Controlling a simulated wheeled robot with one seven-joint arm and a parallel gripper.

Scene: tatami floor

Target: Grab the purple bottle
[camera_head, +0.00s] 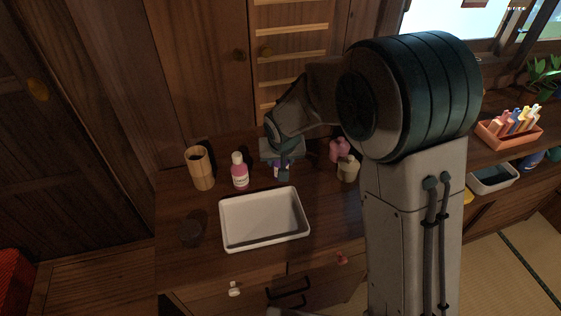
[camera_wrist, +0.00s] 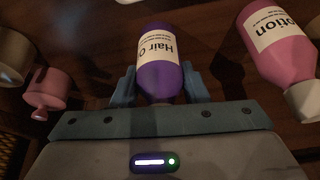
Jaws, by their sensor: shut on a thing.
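The purple bottle (camera_wrist: 160,78) has a white label reading "Hair" and sits between my gripper's two fingers in the wrist view. My gripper (camera_wrist: 160,88) is shut on it, with one finger against each side. In the head view my gripper (camera_head: 284,165) is over the dark wooden counter, behind the white tray. The bottle (camera_head: 277,171) is mostly hidden behind the gripper there, with only a little purple and white showing. I cannot tell whether it touches the counter.
A pink lotion bottle (camera_head: 240,172) stands left of my gripper, beside a bamboo cup (camera_head: 200,168). A pink bottle (camera_head: 340,149) and a beige bottle (camera_head: 348,169) stand to the right. An empty white tray (camera_head: 229,240) lies in front.

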